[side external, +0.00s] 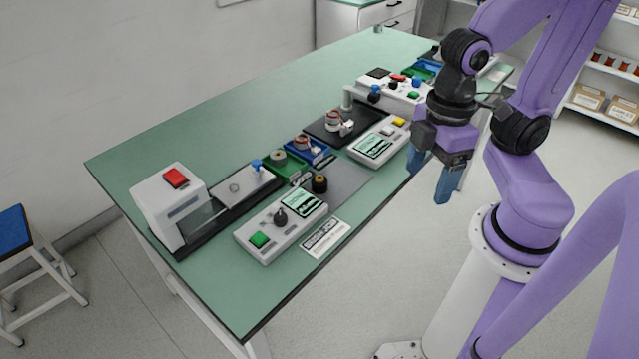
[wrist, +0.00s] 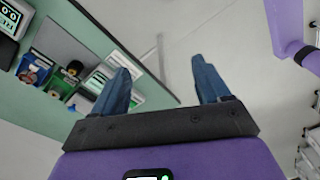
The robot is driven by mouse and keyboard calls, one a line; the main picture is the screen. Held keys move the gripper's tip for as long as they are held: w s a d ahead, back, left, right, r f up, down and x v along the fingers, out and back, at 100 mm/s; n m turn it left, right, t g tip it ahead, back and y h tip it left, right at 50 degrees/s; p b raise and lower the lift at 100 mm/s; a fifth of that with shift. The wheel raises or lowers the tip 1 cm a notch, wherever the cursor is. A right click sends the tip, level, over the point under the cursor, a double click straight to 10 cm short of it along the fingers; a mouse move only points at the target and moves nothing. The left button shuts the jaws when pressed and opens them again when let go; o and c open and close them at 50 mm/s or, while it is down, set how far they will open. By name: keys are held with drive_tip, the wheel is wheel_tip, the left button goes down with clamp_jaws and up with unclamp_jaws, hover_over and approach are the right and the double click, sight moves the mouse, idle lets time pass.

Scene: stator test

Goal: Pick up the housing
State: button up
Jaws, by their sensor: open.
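My gripper (side external: 431,178) is open and empty, its blue fingers pointing down beside the table's front edge at the right in the side view. In the wrist view my gripper (wrist: 160,66) has its fingers wide apart over bare floor. No part is clearly marked as the housing. A dark cylinder with a yellowish top (side external: 320,183) stands on a grey mat; it also shows in the wrist view (wrist: 74,68). A red-and-white ring part (side external: 333,118) sits on a black plate.
The green table (side external: 215,122) is clear along its back. A white box with a red button (side external: 173,189), a control box with a green button (side external: 275,227) and a device with a display (side external: 378,143) stand on it. A blue-topped stool (side external: 12,226) is at left.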

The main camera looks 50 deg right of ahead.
drive_tip(key=w+a+r+m+t+y, duration=0.15)
drive_tip(key=w+a+m+y, duration=0.5)
drive_tip(key=w+a, duration=0.75)
drive_tip(key=w+a+m+t, duration=0.1)
drive_tip(key=w+m+t, duration=0.2)
drive_tip(key=w, duration=0.3)
drive_tip(key=m+g+h, duration=0.2)
drive_tip(key=m+h, duration=0.9)
drive_tip(key=m, duration=0.4)
hover_over(319, 178)
drive_tip(key=s+a, duration=0.4)
drive_tip(key=a, duration=0.1)
wheel_tip(319, 178, down, 9)
drive_tip(key=shift+a+x, duration=0.1)
drive_tip(key=shift+x, duration=4.1)
drive_tip(key=shift+a+x, duration=0.15)
drive_tip(key=shift+x, duration=4.1)
drive_tip(key=shift+w, duration=0.15)
